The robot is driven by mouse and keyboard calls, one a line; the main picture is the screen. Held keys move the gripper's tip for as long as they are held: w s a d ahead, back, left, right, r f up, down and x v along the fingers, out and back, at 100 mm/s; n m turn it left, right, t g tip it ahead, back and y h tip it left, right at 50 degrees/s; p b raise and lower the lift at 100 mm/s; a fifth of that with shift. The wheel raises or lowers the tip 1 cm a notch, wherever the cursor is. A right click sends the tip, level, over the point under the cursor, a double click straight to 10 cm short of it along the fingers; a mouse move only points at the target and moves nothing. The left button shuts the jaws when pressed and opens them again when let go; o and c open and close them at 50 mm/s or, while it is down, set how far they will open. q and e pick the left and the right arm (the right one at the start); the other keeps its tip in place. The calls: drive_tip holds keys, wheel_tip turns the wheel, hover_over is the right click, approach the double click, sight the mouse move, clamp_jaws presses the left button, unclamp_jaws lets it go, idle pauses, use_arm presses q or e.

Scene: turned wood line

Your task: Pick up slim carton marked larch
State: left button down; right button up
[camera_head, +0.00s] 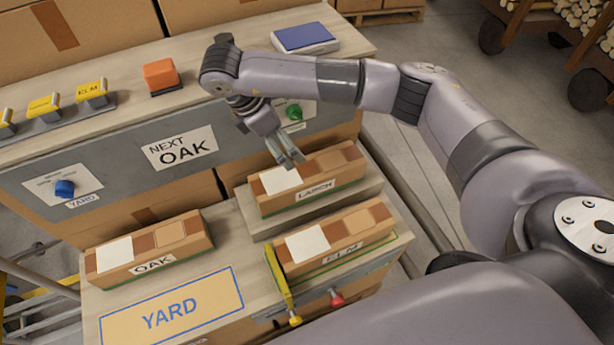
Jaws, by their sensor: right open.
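The slim carton marked LARCH (325,185) lies on a raised wooden block at the right of the bench, with a white label and brown patches on its top. My right gripper (290,160) is just above its top near the white label, fingers pointing down. It is open and holds nothing; whether a finger touches the carton I cannot tell. My left gripper is not in view.
A carton marked ELM (360,240) lies in front, beside a yellow lever (279,275). A carton marked OAK (185,240) lies left, behind the YARD sign (170,308). A grey panel with a NEXT OAK sign (182,149) stands behind.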

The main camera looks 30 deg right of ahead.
drive_tip(key=b, duration=0.2)
hover_over(308, 169)
drive_tip(key=a, duration=0.3)
drive_tip(key=f, duration=0.8)
drive_tip(key=shift+d+f, duration=0.1)
drive_tip(key=shift+d, duration=0.15)
drive_tip(key=x, duration=0.5)
drive_tip(key=shift+d+f+p, duration=0.1)
drive_tip(key=shift+d+p, duration=0.05)
drive_tip(key=shift+p, duration=0.25)
drive_tip(key=shift+d+f, duration=0.15)
drive_tip(key=shift+f, duration=0.35)
drive_tip(key=shift+c, duration=0.4)
drive_tip(key=c, duration=1.5)
